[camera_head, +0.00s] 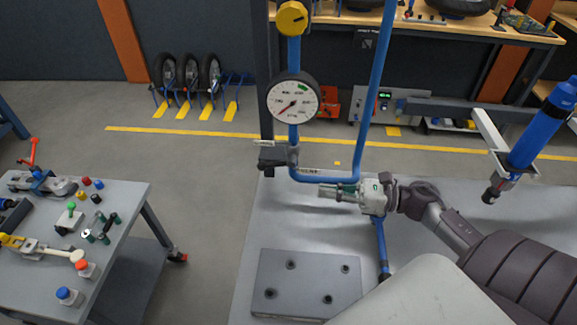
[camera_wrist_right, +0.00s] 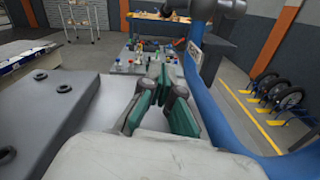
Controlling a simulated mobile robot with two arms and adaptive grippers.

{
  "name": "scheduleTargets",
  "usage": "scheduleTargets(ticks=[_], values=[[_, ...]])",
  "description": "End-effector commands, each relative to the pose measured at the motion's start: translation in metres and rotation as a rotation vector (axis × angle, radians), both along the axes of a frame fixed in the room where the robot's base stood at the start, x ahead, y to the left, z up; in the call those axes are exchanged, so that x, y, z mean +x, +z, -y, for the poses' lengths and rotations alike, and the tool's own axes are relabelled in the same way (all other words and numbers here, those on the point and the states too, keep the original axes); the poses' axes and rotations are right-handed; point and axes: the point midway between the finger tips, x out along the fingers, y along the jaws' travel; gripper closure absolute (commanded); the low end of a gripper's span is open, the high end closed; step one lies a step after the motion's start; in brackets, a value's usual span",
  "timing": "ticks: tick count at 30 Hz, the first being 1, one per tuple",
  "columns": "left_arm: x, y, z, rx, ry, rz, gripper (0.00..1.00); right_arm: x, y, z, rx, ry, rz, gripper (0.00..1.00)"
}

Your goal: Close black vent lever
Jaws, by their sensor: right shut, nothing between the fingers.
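A dark blocky piece (camera_head: 274,158) sits at the lower end of the black post, beside the vertical blue pipe. It may be the black vent lever, but I cannot clearly make out a handle or its angle. My right gripper (camera_head: 326,191) is shut and empty, just below the bend of the blue pipe (camera_head: 326,179) and right of the dark piece, apart from it. In the right wrist view its green-padded fingers (camera_wrist_right: 158,78) come together at the tips, with the blue pipe (camera_wrist_right: 208,90) close on the right. My left gripper is not in view.
A round gauge (camera_head: 294,100) and a yellow knob (camera_head: 292,18) are on the upright pipe. A grey plate with holes (camera_head: 306,284) lies on the grey table (camera_head: 262,222). A side table (camera_head: 128,205) with clamps and buttons stands left. A blue cylinder (camera_head: 541,124) is at right.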

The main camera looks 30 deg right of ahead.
Motion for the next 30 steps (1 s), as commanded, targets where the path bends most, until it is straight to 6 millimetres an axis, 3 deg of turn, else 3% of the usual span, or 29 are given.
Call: scheduleTargets(ticks=[5, 18, 22, 30], values=[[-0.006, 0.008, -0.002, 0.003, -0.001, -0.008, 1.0, 0.009, 0.003, -0.012, -0.005, 0.009, 0.006, 1.0], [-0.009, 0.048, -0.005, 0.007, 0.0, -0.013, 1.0, 0.066, 0.009, -0.079, -0.002, 0.007, 0.005, 1.0], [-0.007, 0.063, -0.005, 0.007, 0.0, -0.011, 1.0, 0.07, 0.028, -0.079, -0.004, 0.006, 0.003, 1.0], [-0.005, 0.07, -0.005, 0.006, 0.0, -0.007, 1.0, 0.075, 0.037, -0.08, -0.003, 0.006, 0.0, 1.0]])
